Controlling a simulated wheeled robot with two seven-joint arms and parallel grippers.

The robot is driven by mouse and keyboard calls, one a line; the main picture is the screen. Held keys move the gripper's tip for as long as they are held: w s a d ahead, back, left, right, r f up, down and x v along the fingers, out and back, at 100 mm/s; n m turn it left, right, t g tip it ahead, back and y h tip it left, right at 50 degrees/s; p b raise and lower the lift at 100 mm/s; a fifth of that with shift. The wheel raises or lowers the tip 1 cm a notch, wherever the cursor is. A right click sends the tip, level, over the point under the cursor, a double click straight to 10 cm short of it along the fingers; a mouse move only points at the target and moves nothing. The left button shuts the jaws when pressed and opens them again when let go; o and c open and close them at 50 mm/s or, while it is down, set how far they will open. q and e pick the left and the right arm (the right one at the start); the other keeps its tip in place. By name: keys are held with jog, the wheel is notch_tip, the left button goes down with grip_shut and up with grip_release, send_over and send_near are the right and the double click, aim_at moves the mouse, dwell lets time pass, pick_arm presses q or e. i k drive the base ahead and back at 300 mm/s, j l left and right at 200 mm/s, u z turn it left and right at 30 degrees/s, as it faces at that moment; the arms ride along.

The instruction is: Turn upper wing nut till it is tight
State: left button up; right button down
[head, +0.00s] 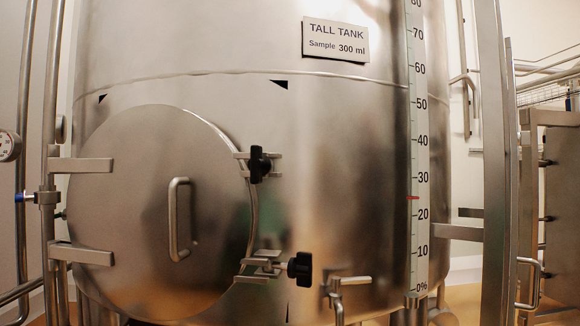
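The upper wing nut (259,164) is a black knob at the upper right edge of the round tank door (130,215). It sits between the prongs of a metal bracket and looks seated against it; how tight it is cannot be seen. The lower wing nut (300,268) is a similar black knob on a bolt at the lower right of the door, sticking out to the right of its bracket (262,266). The door lies flat against the tank and has a vertical handle (181,219). Neither of my grippers is in view.
The steel tank (340,180) fills the middle, with a label plate (336,39) and a level scale (416,150). A small valve (345,283) sticks out low, right of the lower wing nut. Pipes stand at left; a post (494,160) and a cabinet (555,200) stand at right.

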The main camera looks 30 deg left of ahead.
aim_at(259, 164)
jog(key=i+l+u, duration=0.15)
jog(key=u, duration=1.15)
